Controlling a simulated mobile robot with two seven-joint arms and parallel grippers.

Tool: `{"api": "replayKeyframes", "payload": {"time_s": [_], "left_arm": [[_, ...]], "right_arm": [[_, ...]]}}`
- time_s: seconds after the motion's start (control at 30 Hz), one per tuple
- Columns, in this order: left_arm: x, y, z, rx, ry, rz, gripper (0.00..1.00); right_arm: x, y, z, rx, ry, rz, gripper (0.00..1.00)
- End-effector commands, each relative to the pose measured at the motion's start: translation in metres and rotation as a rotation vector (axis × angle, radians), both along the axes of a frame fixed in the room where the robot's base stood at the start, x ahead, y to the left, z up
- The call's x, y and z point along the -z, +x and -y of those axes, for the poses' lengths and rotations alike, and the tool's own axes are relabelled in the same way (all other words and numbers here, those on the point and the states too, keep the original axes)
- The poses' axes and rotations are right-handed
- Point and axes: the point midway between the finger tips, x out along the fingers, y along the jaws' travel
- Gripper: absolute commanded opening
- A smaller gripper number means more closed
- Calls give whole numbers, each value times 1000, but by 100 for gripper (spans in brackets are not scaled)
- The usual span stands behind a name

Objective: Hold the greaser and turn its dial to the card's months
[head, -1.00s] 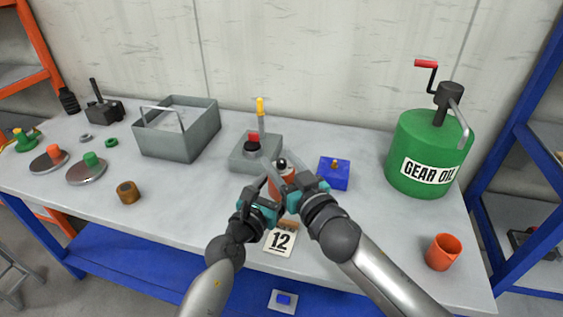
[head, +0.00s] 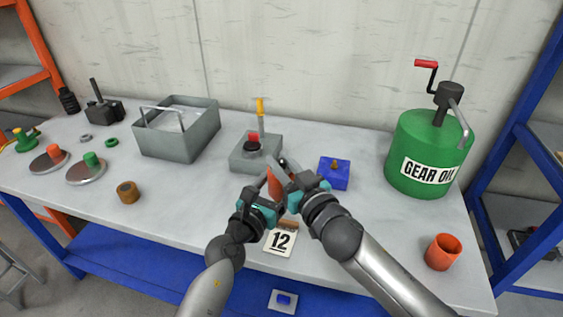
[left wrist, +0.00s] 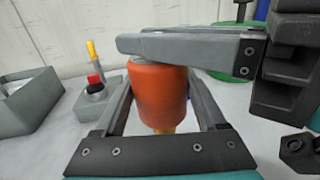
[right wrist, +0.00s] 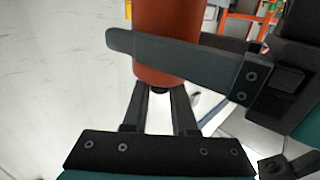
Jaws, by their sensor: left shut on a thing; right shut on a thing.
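The greaser (head: 274,183) is an orange cylinder held upright above the bench, in front of the grey box with the red button. My left gripper (head: 268,190) is shut on its body; the left wrist view shows the orange body (left wrist: 160,95) between its fingers. My right gripper (head: 284,166) is shut at the greaser's top end, its fingers lying across it in the left wrist view (left wrist: 185,45). The dial is hidden by those fingers. The right wrist view shows the orange body (right wrist: 168,35) too. The card (head: 281,241) reads 12 and lies on the bench in front.
A green gear oil drum (head: 428,150) and orange cup (head: 443,251) are at right. A grey bin (head: 177,130) and brown ring (head: 128,192) are at left.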

Motion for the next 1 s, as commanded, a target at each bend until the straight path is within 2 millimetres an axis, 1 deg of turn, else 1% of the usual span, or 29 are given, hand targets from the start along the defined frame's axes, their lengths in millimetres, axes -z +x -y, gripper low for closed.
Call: {"api": "replayKeyframes", "payload": {"time_s": [0.27,0.7,1.0], "left_arm": [[-2,0,1,2,0,3,0],[-2,0,2,5,0,3,0],[-2,-1,3,6,-3,2,0]], "right_arm": [[0,1,0,-142,-9,5,0],[-1,2,0,-513,-4,7,0],[-1,2,0,-715,1,7,0]]}}
